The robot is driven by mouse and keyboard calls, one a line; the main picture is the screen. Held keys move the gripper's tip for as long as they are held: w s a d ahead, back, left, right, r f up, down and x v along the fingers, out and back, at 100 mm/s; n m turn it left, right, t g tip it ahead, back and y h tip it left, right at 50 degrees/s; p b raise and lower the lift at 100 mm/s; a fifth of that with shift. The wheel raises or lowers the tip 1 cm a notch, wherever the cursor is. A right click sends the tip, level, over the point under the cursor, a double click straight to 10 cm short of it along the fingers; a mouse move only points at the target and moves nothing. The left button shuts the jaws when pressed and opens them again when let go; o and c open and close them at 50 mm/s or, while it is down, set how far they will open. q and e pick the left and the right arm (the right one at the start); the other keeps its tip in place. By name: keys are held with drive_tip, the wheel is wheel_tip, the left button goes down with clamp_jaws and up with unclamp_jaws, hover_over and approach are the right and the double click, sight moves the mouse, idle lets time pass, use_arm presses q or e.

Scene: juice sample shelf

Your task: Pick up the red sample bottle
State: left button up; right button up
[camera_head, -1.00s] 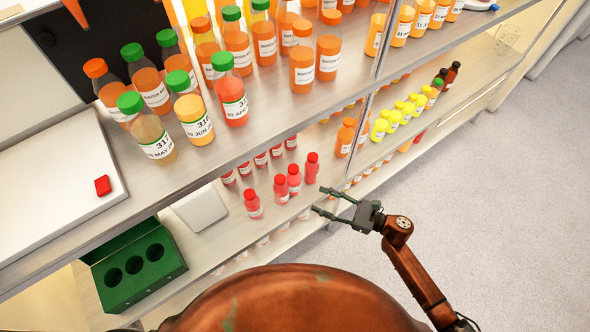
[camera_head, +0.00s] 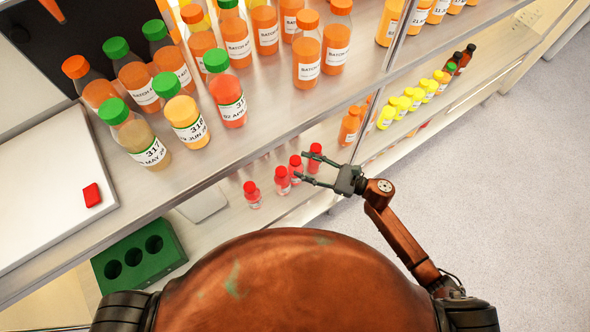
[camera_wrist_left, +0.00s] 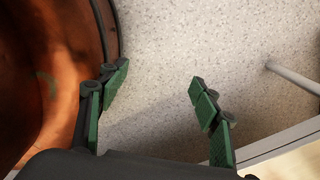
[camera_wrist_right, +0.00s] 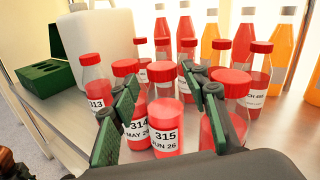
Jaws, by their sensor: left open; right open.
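Several red sample bottles with red caps stand upright on the lower shelf. In the right wrist view the front ones are bottle 313 (camera_wrist_right: 94,85), bottle 314 (camera_wrist_right: 137,131) and bottle 315 (camera_wrist_right: 165,125), with another red bottle (camera_wrist_right: 236,113) at the right. My right gripper (camera_wrist_right: 160,88) is open; bottle 315 shows between its fingers, which partly cover bottle 314 and the right-hand bottle. Whether the fingers touch them is unclear. In the head view my right gripper (camera_head: 299,167) is beside the red bottles (camera_head: 283,180). My left gripper (camera_wrist_left: 157,77) is open and empty above the floor.
More red and orange bottles crowd behind the front ones. Floor at the right (camera_head: 480,190) is clear.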

drive_tip(key=shift+x, duration=0.75)
drive_tip(key=c, duration=1.1)
use_arm(q)
drive_tip(key=shift+w, duration=0.95)
use_arm(e)
clamp_jaws()
use_arm(q)
drive_tip(key=shift+w, duration=0.25)
use_arm(e)
drive_tip(key=shift+w, duration=0.1)
